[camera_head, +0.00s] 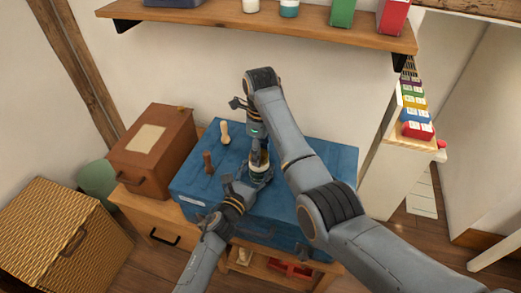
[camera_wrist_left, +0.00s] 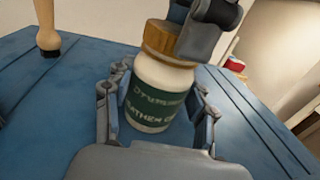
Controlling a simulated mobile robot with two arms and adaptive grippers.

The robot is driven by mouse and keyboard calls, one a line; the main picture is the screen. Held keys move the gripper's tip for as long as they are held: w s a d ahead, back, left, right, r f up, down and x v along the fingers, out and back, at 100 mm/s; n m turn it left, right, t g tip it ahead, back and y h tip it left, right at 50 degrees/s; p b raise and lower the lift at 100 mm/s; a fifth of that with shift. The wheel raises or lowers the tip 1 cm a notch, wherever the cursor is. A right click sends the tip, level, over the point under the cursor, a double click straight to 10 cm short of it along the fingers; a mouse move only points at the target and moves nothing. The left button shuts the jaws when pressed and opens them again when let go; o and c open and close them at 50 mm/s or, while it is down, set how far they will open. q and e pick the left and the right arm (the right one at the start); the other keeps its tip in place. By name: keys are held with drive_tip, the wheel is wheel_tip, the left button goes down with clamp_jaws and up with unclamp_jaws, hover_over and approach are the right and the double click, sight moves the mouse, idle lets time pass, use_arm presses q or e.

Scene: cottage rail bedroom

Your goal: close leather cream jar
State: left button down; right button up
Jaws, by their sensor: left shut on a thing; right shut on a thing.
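The leather cream jar (camera_head: 258,170) stands on the blue chest top (camera_head: 325,153). In the left wrist view the jar (camera_wrist_left: 155,98) is white with a dark green label, and it looks slightly tilted there. A brown wooden lid (camera_wrist_left: 163,38) sits on its mouth; whether it is fully tightened cannot be told. My left gripper (camera_head: 256,179) is shut around the jar body, one finger on each side. My right gripper (camera_head: 258,147) comes from above and is shut on the lid; its fingers (camera_wrist_left: 205,28) partly cover the lid's right side.
A pale wooden-handled brush (camera_head: 224,133) and a small brown handled tool (camera_head: 208,163) stand left of the jar. A brown box (camera_head: 150,148) is farther left, with a wicker chest (camera_head: 65,240) in front. A wall shelf (camera_head: 270,22) hangs above. The chest's right side is clear.

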use_arm(q)
drive_tip(key=shift+f, duration=0.1)
use_arm(e)
drive_tip(key=o, duration=0.8)
drive_tip(key=shift+r, duration=2.3)
drive_tip(key=shift+c, duration=0.2)
